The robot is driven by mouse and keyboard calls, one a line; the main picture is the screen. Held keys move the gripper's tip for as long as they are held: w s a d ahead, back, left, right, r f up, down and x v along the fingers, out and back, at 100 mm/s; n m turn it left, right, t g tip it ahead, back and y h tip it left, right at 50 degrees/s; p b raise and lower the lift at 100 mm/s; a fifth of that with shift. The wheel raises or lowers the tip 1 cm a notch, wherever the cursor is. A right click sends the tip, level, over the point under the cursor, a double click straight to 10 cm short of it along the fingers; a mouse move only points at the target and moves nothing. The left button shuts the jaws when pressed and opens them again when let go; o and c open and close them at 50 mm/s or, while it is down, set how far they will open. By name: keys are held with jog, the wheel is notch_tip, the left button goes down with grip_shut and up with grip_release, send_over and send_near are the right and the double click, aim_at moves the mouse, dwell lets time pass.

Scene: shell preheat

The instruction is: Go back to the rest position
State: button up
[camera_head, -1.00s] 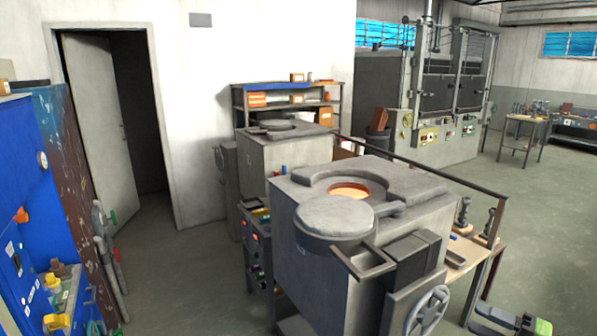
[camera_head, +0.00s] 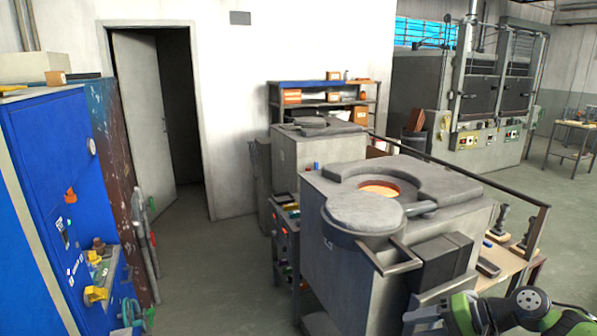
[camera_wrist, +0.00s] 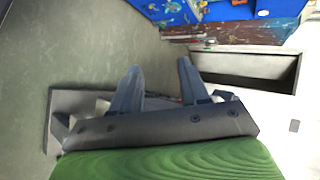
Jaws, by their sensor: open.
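My gripper (camera_wrist: 159,68) shows in the wrist view with its two grey fingers apart and nothing between them. Beyond the fingers are bare floor and a dark doorway. In the head view, part of my green and grey arm shows at the bottom right, in front of the near furnace (camera_head: 335,255). The fingers cannot be made out clearly there. The furnace's round lid (camera_head: 364,211) is swung aside, and its round opening (camera_head: 381,190) glows orange.
A second, smaller furnace (camera_head: 335,157) stands behind the near one. A railing (camera_head: 470,172) runs along the right of the near furnace. A blue cabinet (camera_head: 50,170) stands at the left. The floor (camera_head: 215,270) between cabinet and furnace is clear.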

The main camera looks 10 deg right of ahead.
jog(key=s+a+n+g+h+b, duration=0.1)
jog(key=s+a+n+g+h, duration=0.15)
jog(key=a, duration=0.55)
jog(key=s+a+n+g+h+b, duration=0.1)
jog(key=a+n+g+h, duration=0.2)
jog(key=a, duration=0.5)
jog(key=s+a+r+n+t+h+b, duration=0.1)
jog(key=s+a+t+h, duration=0.1)
jog(key=s, duration=0.6)
jog(key=s+a+r+n+t+h+b, duration=0.1)
jog(key=s+a+t+h, duration=0.1)
jog(key=s, duration=0.6)
jog(key=shift+a+r, duration=0.35)
jog(key=shift+d+t, duration=0.1)
jog(key=shift+t, duration=0.15)
